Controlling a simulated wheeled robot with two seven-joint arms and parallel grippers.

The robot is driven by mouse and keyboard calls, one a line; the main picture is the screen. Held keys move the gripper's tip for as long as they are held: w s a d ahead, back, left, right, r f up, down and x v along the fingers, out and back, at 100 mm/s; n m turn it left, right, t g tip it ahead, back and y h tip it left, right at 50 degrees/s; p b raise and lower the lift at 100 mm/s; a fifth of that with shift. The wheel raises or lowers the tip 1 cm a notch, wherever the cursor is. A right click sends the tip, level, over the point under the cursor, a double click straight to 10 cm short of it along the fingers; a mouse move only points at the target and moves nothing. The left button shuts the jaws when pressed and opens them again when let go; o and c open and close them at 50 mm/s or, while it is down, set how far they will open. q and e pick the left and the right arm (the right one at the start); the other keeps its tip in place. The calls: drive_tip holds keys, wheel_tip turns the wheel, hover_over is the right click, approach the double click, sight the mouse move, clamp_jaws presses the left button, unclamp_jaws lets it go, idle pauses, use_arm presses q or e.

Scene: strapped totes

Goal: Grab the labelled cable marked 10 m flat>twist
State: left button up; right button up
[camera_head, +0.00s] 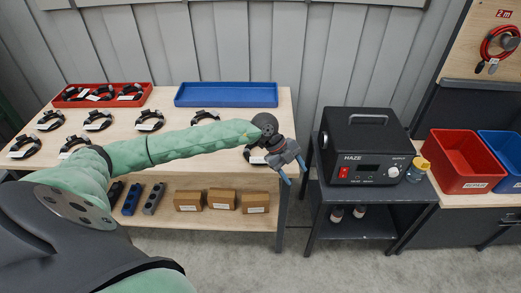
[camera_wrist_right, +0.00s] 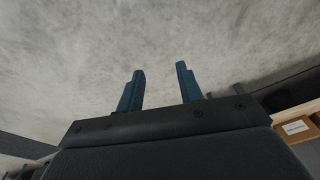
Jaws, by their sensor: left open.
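Several black coiled cables with white labels lie on the wooden table, among them one at the left (camera_head: 25,147), one at the back left (camera_head: 50,121), one in the middle (camera_head: 150,120) and one (camera_head: 256,158) partly hidden behind my left wrist. More coils lie in the red tray (camera_head: 103,104). The label writing is too small to read, so I cannot tell which is 10 m flat>twist. My left gripper (camera_head: 294,171) is open and empty at the table's right edge, pointing down and right. My right gripper (camera_wrist_right: 160,72) is open and empty above the grey floor.
An empty blue tray (camera_head: 226,102) stands at the table's back right. The lower shelf holds brown boxes (camera_head: 222,199) and dark blocks. A HAZE machine (camera_head: 363,150) stands on a black stand to the right, then red (camera_head: 464,184) and blue bins.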

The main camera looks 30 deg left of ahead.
sight(251, 157)
use_arm(q)
drive_tip(key=a+r+n+y, duration=0.1)
drive_tip(key=a+y, duration=0.1)
drive_tip(key=a, duration=0.4)
drive_tip(key=w+a+r+n+y, duration=0.1)
drive_tip(key=a+y, duration=0.1)
drive_tip(key=a, duration=0.4)
drive_tip(key=w+a+r+n+g+y+p, duration=0.1)
drive_tip(key=a+y, duration=0.2)
drive_tip(key=a, duration=0.3)
drive_tip(key=shift+a+r, duration=0.15)
drive_tip(key=shift+a, duration=0.15)
wheel_tip(251, 157, down, 2)
drive_tip(key=shift+f+p, duration=0.2)
drive_tip(key=shift+p, duration=0.3)
drive_tip(key=f+p, duration=0.3)
drive_tip(key=f, duration=0.1)
drive_tip(key=shift+w+a, duration=0.25)
drive_tip(key=shift+a, duration=0.05)
drive_tip(key=shift+f, duration=0.7)
use_arm(e)
drive_tip(key=s+d+f, duration=0.2)
drive_tip(key=f, duration=0.4)
drive_tip(key=s+d+f, duration=0.2)
drive_tip(key=s+f, duration=0.1)
drive_tip(key=f, duration=0.3)
drive_tip(key=shift+s+d+t, duration=0.3)
drive_tip(key=shift+d, duration=0.1)
drive_tip(key=shift+r, duration=0.1)
